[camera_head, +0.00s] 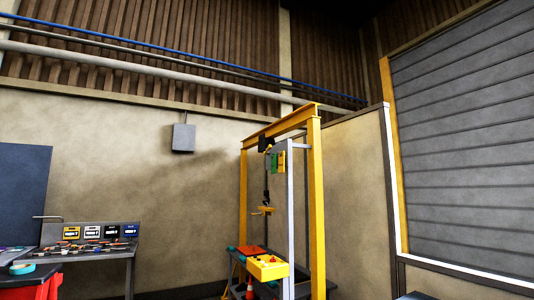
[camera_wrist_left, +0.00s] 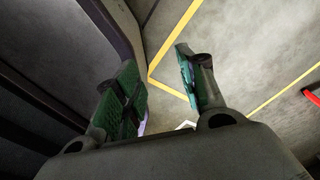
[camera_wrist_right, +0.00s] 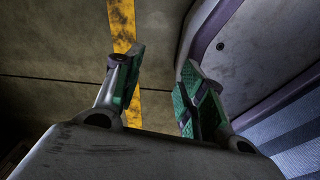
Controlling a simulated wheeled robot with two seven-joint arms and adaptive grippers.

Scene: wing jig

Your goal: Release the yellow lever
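No yellow lever can be made out for certain. In the head view, a small yellow piece (camera_head: 265,210) hangs below a hoist (camera_head: 266,144) on a yellow gantry frame (camera_head: 317,200). A yellow box (camera_head: 267,267) with small dark and red details sits low at the gantry; its parts are too small to tell. My left gripper (camera_wrist_left: 155,57) shows in the left wrist view, its green-padded fingers apart and nothing between them. My right gripper (camera_wrist_right: 162,57) shows in the right wrist view, also open and empty. Neither gripper shows in the head view, and both are over floor.
A workbench (camera_head: 88,253) with tools and several small cases stands at the left, beside a red cart (camera_head: 30,283). A grey roller door (camera_head: 465,140) is at the right. Yellow lines (camera_wrist_left: 152,75) mark the floor.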

